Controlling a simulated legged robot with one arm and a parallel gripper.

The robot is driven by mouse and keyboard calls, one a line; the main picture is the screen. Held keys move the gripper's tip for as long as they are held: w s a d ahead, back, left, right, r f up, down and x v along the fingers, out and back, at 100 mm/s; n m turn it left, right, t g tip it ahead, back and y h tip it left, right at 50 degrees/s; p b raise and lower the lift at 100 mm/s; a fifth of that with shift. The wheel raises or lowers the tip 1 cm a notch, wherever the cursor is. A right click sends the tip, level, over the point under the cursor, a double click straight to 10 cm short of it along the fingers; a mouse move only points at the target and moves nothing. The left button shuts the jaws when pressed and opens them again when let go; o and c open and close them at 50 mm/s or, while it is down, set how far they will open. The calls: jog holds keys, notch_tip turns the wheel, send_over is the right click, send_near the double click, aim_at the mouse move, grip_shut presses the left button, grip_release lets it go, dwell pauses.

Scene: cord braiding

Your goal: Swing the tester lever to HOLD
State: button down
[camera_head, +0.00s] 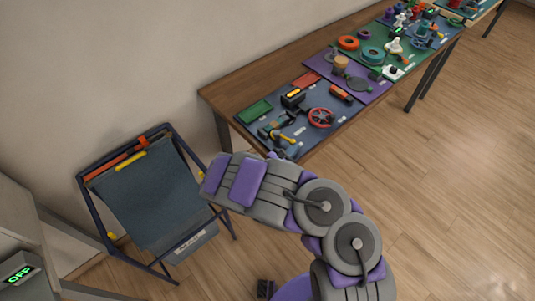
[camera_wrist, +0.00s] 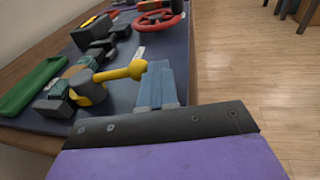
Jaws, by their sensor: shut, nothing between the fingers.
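The tester lever (camera_wrist: 118,73) is a yellow arm with a round yellow knob, fixed to a dark and yellow pivot (camera_wrist: 88,87). In the head view the lever (camera_head: 286,138) shows small, near the front corner of the blue-grey mat. My gripper (camera_wrist: 158,75) is shut and empty, its blue-grey fingers just right of the knob in the wrist view. I cannot tell whether they touch it. In the head view my gripper (camera_head: 284,153) is mostly hidden beyond my arm. A small white label (camera_wrist: 140,52) lies behind the knob; its text is unreadable.
A red handwheel (camera_head: 321,117), a green tray (camera_head: 254,111) and dark blocks share the mat (camera_head: 352,107). More coloured parts stand farther along the table. A blue cloth rack (camera_head: 150,190) stands at left. The floor (camera_head: 470,180) to the right is clear.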

jog(key=shift+a, duration=0.15)
jog(key=shift+d, duration=0.5)
jog(key=shift+a, duration=0.35)
